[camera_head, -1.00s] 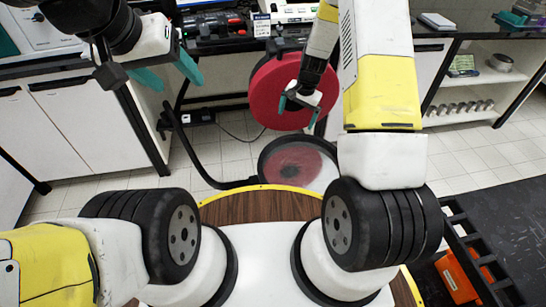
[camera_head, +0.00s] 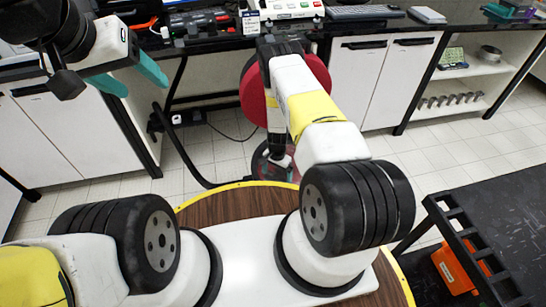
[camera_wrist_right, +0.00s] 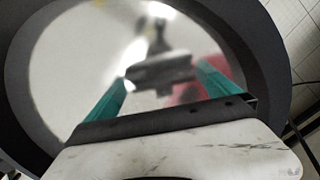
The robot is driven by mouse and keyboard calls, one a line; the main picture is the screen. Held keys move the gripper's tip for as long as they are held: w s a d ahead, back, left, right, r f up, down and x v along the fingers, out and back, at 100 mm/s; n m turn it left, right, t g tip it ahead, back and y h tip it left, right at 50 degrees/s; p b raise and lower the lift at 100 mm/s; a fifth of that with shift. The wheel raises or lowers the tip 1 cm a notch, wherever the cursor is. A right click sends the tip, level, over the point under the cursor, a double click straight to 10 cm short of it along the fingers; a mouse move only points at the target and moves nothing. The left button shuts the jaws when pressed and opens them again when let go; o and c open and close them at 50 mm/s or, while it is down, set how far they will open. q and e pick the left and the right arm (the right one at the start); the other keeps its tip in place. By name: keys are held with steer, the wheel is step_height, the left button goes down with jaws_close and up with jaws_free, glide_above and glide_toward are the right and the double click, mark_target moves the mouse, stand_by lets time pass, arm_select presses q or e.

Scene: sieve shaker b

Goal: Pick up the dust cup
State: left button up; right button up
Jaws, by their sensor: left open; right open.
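A round, see-through vessel with a dark rim, which appears to be the dust cup (camera_head: 259,162), sits low beyond the wooden-topped base, mostly hidden behind my right arm. In the right wrist view its dark rim (camera_wrist_right: 262,50) and pale, shiny inside fill most of the picture. My right gripper (camera_wrist_right: 163,92) is open, its two teal fingers apart over the cup's round face; I cannot tell if they touch it. A blurred dark shape shows between the fingers. My left gripper (camera_head: 132,78) is open and empty at the upper left, away from the cup.
A dark cart (camera_head: 500,215) with an orange box (camera_head: 457,268) is at right.

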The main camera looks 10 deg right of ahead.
steer(key=shift+s+d+f, duration=0.1)
steer(key=shift+f, duration=1.8)
steer(key=c, duration=1.5)
